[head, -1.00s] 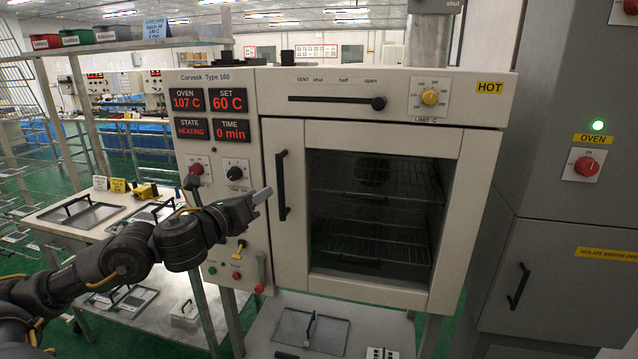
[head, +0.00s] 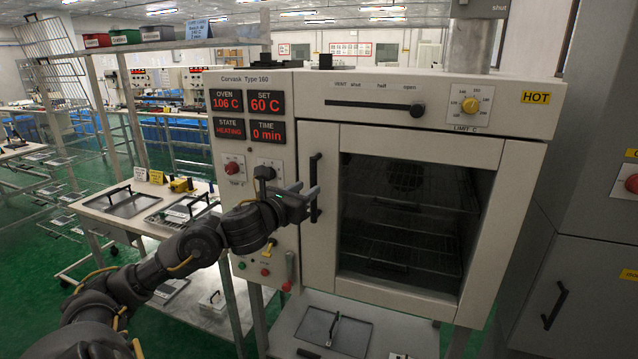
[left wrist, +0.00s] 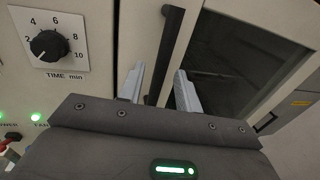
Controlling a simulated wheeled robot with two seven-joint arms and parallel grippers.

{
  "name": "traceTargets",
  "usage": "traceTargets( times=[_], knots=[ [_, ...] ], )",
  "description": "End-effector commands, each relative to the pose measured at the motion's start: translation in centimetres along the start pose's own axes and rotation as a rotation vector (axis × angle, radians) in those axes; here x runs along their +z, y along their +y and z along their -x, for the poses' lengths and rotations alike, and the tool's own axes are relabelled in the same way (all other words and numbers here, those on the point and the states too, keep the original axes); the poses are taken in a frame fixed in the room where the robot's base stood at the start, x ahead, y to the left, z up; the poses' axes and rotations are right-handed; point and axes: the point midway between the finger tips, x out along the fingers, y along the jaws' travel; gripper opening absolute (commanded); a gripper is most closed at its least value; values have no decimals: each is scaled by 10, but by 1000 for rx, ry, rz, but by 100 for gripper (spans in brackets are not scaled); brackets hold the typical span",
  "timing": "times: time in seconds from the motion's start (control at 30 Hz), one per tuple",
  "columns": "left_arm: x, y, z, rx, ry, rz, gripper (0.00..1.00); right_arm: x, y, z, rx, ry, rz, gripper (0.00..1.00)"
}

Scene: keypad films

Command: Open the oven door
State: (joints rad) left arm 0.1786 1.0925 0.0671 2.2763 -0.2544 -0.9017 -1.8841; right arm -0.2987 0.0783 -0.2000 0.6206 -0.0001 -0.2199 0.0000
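The oven (head: 440,85) has a closed pale door (head: 322,250) with a dark window showing wire racks. A black vertical handle (head: 316,165) is on the door's left side. My left gripper (head: 308,197) is at the handle's middle. In the left wrist view, my left gripper (left wrist: 160,90) is open, with one pale finger on each side of the handle (left wrist: 170,45). Gaps show between the handle and both fingers. How deep the handle sits between them is hard to tell. My right gripper is in neither view.
The oven displays (head: 248,115) read 106 C, set 60 C, HEATING, 0 min. A HOT label (head: 536,97) is at upper right. A timer knob (left wrist: 48,45) is left of the handle. A grey cabinet (head: 575,240) stands right of the oven, and a side table (head: 95,205) stands left.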

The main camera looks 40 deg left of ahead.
Motion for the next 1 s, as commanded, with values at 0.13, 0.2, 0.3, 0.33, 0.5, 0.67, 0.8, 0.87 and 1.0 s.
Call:
traceTargets(
  times=[0.13, 0.2, 0.3, 0.33, 0.5, 0.67, 0.8, 0.87, 1.0],
  knots=[
    [3, -1, -25, 0, -1, 3, 34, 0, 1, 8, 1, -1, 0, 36],
    [3, -1, -33, -1, -1, 3, 34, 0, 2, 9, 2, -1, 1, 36],
    [2, -1, -40, -1, -1, 1, 34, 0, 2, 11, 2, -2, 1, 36],
    [2, -1, -42, -2, -1, 0, 34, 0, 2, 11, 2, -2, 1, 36],
    [1, -2, -45, -4, 0, -1, 34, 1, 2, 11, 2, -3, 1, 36],
    [0, -2, -45, -4, 0, -1, 34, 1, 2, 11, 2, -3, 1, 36],
    [0, -2, -45, -4, 0, -1, 16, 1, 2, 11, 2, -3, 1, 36],
    [0, -2, -45, -4, -1, -1, 8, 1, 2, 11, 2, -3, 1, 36],
    [0, -3, -44, -4, -1, -1, 0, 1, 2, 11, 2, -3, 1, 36]
  ],
)
